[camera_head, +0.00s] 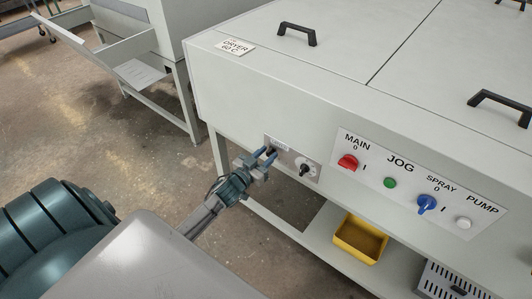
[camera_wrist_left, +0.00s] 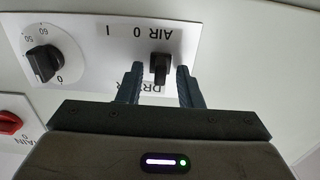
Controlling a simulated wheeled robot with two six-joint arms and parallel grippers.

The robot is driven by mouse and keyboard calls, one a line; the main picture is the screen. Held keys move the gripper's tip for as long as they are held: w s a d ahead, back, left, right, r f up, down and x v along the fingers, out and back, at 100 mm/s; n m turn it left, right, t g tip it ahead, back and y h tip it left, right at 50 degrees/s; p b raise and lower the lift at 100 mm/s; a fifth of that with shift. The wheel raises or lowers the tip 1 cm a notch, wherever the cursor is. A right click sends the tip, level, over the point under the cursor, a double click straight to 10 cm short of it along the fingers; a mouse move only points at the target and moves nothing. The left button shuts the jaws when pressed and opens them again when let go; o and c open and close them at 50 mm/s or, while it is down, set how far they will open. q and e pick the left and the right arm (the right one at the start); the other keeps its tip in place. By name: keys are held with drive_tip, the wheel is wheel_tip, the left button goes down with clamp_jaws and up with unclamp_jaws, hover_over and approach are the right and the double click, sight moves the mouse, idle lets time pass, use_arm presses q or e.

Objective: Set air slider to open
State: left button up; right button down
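The air slider is a small black knob (camera_wrist_left: 160,66) on a light plate (camera_wrist_left: 100,50) on the machine's front. In the left wrist view it appears upside down, beside the printed AIR, 0 and I marks. My left gripper (camera_wrist_left: 159,84) is open, with one finger on each side of the knob; I cannot tell whether either touches it. In the head view my left gripper (camera_head: 265,157) is at the left part of that plate and largely hides the slider. My right gripper is not in view.
A black rotary dial (camera_wrist_left: 44,63) with a number scale sits beside the slider. The main panel (camera_head: 420,185) has a red MAIN switch (camera_head: 348,162), a green button (camera_head: 390,183) and a blue SPRAY switch (camera_head: 427,204). A yellow bin (camera_head: 360,238) stands on the shelf below.

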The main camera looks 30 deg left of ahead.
use_arm(q)
clamp_jaws()
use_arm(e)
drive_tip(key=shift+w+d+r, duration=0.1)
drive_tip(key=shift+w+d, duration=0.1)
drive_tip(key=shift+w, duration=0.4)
